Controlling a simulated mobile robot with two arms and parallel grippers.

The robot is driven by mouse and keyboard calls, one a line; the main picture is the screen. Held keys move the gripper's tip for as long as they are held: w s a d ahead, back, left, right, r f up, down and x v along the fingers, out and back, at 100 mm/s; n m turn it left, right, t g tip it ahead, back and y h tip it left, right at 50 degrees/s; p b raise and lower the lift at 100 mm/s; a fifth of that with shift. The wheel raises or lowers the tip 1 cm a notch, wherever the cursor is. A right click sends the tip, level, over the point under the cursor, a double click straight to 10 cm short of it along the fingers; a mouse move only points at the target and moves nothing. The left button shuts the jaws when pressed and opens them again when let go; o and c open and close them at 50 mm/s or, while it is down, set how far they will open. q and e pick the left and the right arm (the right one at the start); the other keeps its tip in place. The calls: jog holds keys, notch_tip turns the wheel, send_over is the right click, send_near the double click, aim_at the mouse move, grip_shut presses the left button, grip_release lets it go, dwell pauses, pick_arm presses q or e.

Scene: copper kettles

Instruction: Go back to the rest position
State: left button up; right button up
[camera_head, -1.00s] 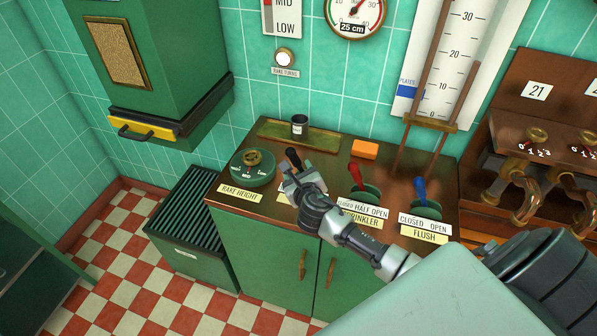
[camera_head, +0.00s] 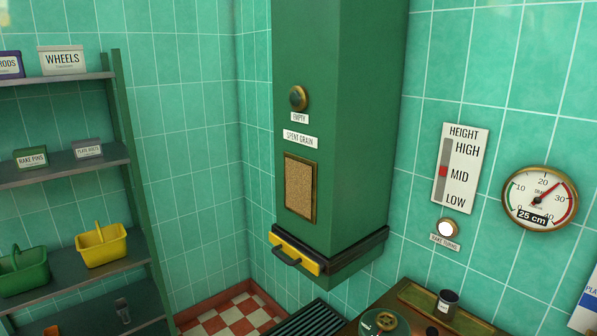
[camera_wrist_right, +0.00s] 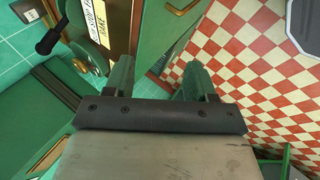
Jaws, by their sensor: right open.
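My right gripper (camera_wrist_right: 158,78) shows in the right wrist view. Its two fingers are apart with nothing between them. Beyond the fingers are a green cabinet front (camera_wrist_right: 160,35) and the red and white checked floor (camera_wrist_right: 255,60). A black-knobbed lever (camera_wrist_right: 48,44) is at the upper left of that view, apart from the fingers. Neither gripper shows in the head view.
In the head view, a green spent grain chute (camera_head: 330,120) with a yellow-fronted drawer (camera_head: 296,253) is in the middle. A shelf rack (camera_head: 118,160) with a yellow basket (camera_head: 101,244) is at left. A round gauge (camera_head: 540,198) hangs at right. The counter's corner (camera_head: 352,328) is lower right.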

jog(key=s+a+r+m+g+y, duration=0.3)
jog(key=s+m, duration=0.6)
jog(key=s, duration=0.1)
notch_tip(320, 180, down, 30)
jog(key=g+b, duration=0.1)
jog(key=b, duration=0.2)
jog(key=s+d+f+g+b, duration=0.1)
jog(key=s+d+f, duration=0.1)
jog(key=s+f, duration=1.4)
jog(key=shift+s+d+f+n+h+b, duration=0.3)
jog(key=shift+s+d+f, duration=0.05)
jog(key=shift+f, duration=0.05)
